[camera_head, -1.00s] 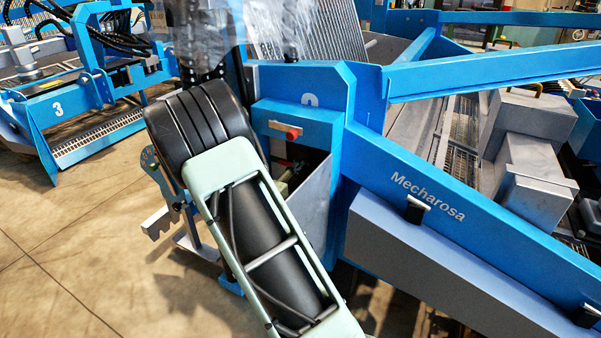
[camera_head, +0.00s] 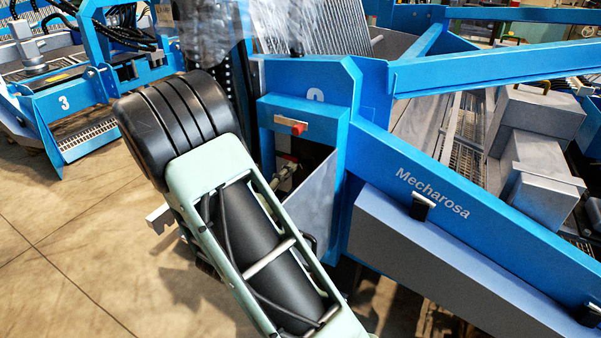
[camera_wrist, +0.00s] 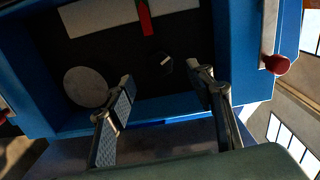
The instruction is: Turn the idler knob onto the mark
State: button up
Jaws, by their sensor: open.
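In the wrist view a dark knob (camera_wrist: 166,66) with a short white line on it sits in a dark recess. It is hard to make out against the dark panel. Above it, a red pointer (camera_wrist: 146,18) crosses a pale plate (camera_wrist: 105,15); the white line is tilted and lies right of and below the pointer's tip. My gripper (camera_wrist: 162,80) is open, with one finger to each side of the knob in the picture. No contact with the knob shows, and the depth between them is unclear.
A round grey disc (camera_wrist: 85,87) lies close to the left finger. A blue frame (camera_wrist: 40,70) surrounds the recess, with a red handle (camera_wrist: 277,64) at its right. In the head view the blue machine (camera_head: 345,100) stands right of my arm; open floor (camera_head: 60,240) lies left.

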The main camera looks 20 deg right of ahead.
jog(key=v, duration=0.4)
jog(key=shift+a, duration=0.1)
dwell(0.3)
